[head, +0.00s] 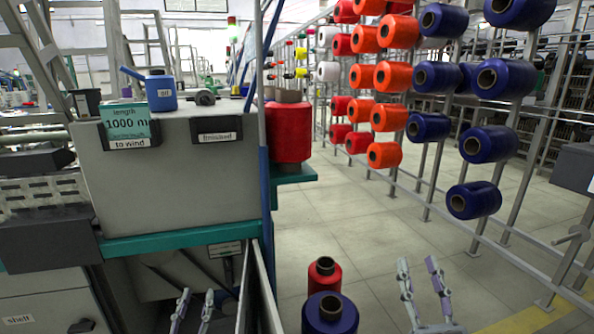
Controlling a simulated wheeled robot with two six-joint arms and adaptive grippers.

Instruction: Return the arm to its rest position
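My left gripper (194,297) shows at the bottom edge, in front of the grey winding machine (180,190). Its two fingers point up and stand apart with nothing between them. My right gripper (419,268) is at the lower right, over the tiled floor in the picture. Its two fingers also point up, spread apart and empty. Between the grippers, a red bobbin (325,277) and a blue bobbin (330,315) stand upright, the blue one nearer. What they stand on is hidden. A larger red bobbin (289,132) stands on a teal ledge (295,174) at the machine's right side.
A blue oil can (161,92) and a "1000 m" length sign (127,125) are on the machine. A rack (425,180) of orange, red and blue bobbins runs along the right. A grey box (574,168) juts in at the right edge. The floor (350,222) between is clear.

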